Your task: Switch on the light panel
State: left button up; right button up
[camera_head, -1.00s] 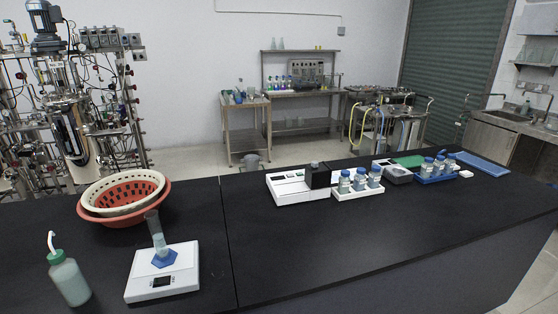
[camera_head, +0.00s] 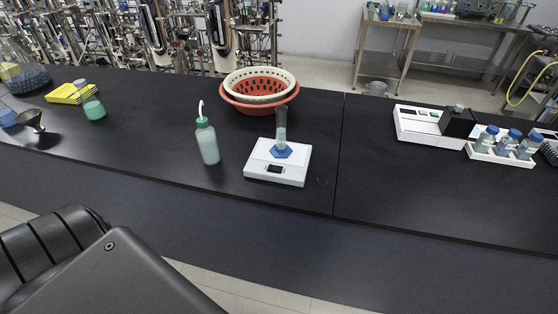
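I cannot make out a light panel or its switch for certain in the head view. A white instrument (camera_head: 430,125) with a dark block and small buttons stands on the black bench at the right; I cannot tell whether it is a light panel. A dark link of my own arm fills the lower left corner, in front of the bench. Neither of my grippers is in view.
On the black bench (camera_head: 400,210) stand a white scale (camera_head: 291,174) with a cylinder (camera_head: 281,132), a wash bottle (camera_head: 207,142), nested baskets (camera_head: 259,101) and a rack of blue-capped bottles (camera_head: 500,155). A yellow item (camera_head: 70,94) lies left. The bench's front strip is clear.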

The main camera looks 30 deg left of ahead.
aim_at(272, 167)
jog(key=k, duration=0.5)
jog(key=z, duration=1.4)
jog(key=i, duration=1.25)
jog(key=u, duration=2)
